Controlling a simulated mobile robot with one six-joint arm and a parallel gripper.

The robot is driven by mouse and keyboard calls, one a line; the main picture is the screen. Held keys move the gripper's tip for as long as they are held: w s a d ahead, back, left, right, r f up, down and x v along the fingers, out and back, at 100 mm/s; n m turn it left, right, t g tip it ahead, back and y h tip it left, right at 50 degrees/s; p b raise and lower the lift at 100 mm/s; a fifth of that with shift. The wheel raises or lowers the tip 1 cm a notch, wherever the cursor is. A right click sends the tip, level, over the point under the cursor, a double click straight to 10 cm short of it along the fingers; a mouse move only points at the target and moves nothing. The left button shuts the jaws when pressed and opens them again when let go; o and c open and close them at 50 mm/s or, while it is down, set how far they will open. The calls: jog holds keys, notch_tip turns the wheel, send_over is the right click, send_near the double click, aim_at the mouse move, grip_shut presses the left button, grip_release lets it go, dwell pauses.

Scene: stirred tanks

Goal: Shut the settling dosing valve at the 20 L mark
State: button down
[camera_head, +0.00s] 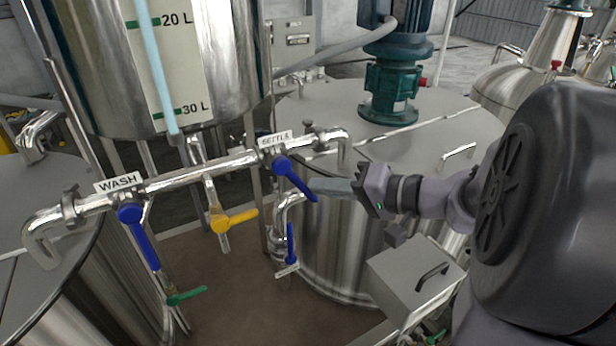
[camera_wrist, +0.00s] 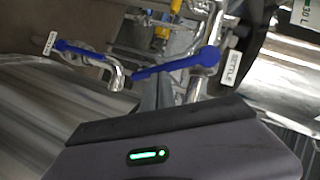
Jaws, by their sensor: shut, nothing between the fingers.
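The settling valve's blue lever (camera_head: 297,181) hangs from the pipe beside the SETTLE label (camera_head: 274,139), slanting down and right across the pipe line. It also shows in the wrist view (camera_wrist: 178,66), next to its label (camera_wrist: 232,69). My gripper (camera_head: 312,185) is shut and empty, its fingertips at the lever's outer half from the right. In the wrist view the fingers (camera_wrist: 157,92) end at the lever; I cannot tell whether they touch. The gauge scale (camera_head: 181,75) shows 20 L above 30 L. Its sight tube (camera_head: 153,60) is pale blue past the 20 L mark and out of frame.
The WASH valve's blue lever (camera_head: 138,235) hangs at the left on the same pipe (camera_head: 205,170). A yellow lever (camera_head: 234,219), a green lever (camera_head: 187,296) and another blue lever (camera_head: 290,244) sit below. A steel tank with a green motor (camera_head: 391,80) stands behind my gripper.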

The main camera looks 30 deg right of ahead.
aim_at(316, 201)
jog(key=f+b, duration=0.1)
jog(key=b, duration=0.1)
jog(key=f+m+y+b, duration=0.1)
jog(key=shift+a+b, duration=0.4)
jog(key=a+m+b, duration=0.1)
jog(key=b, duration=0.2)
jog(key=shift+f+t+y, duration=0.3)
jog(key=shift+t, duration=0.1)
jog(key=a+m+b, duration=0.1)
jog(key=b, duration=0.1)
jog(key=a+m+t+y+b, duration=0.1)
jog(key=b, duration=0.2)
jog(key=shift+f, duration=0.2)
jog(key=shift+m, duration=0.3)
